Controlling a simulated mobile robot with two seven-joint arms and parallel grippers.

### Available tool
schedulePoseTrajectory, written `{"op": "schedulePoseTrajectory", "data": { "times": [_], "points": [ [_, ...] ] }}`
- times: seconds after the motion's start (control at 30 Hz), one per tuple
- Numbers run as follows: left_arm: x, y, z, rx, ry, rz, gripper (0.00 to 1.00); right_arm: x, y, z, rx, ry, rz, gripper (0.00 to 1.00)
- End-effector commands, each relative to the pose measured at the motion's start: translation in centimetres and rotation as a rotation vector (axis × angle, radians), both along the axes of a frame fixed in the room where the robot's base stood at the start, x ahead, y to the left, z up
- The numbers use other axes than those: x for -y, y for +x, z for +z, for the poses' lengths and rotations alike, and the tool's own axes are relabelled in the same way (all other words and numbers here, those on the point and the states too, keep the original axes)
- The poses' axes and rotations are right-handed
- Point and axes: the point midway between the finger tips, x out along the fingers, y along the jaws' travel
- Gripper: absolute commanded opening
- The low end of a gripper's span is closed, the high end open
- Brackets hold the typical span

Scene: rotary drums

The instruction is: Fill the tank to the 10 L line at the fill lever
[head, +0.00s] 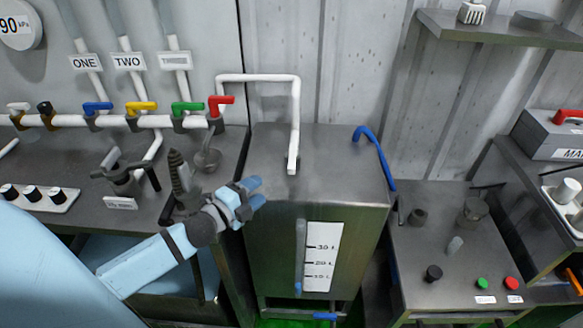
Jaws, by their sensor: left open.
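The tank (345,220) is a grey metal box in the middle of the head view. Its front has a white scale card (323,257) marked 30 L, 20 L and 10 L, beside a sight tube (299,250). Blue shows only at the tube's bottom, below the 10 L mark. A white spout pipe (293,125) ends over the tank top. A red lever (221,103) sits at the pipe's left end; I see no label on it. My left gripper (257,194) is open and empty, in front of the tank's left edge, below and apart from the red lever. My right gripper is out of view.
Blue (97,107), yellow (141,106) and green (187,107) levers line the white pipe. A dark upright fitting (179,172) stands close to my left wrist. A blue hose (374,152) runs along the tank's right side. A blue handle (325,316) is below the tank.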

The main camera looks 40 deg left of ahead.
Motion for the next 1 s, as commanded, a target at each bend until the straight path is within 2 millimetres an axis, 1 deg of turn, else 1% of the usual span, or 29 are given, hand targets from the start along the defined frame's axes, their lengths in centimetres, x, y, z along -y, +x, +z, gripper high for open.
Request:
{"op": "schedulePoseTrajectory", "data": {
  "times": [0.03,0.13,0.27,0.37,0.7,0.8,0.9,1.0],
  "points": [
    [-0.3,0.4,0.3,0.029,0.049,-0.032,0.49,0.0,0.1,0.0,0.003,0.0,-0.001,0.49],
    [-0.5,0.8,0.8,0.069,0.114,-0.08,0.49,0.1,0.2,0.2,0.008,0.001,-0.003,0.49],
    [-0.5,1.5,1.0,0.087,0.139,-0.101,0.49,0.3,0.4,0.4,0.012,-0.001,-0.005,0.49],
    [-0.1,2.7,1.1,0.088,0.138,-0.101,0.49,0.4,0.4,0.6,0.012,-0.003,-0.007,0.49],
    [1.3,8.8,1.2,0.087,0.136,-0.099,0.49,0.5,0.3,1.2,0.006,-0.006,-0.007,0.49],
    [1.7,10.3,1.2,0.087,0.136,-0.099,0.49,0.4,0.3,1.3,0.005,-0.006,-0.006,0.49],
    [2.0,11.5,1.1,0.086,0.136,-0.1,0.49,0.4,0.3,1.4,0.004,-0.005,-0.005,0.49],
    [2.1,12.2,1.0,0.085,0.136,-0.099,0.49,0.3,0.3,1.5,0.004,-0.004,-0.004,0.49]
  ]
}}
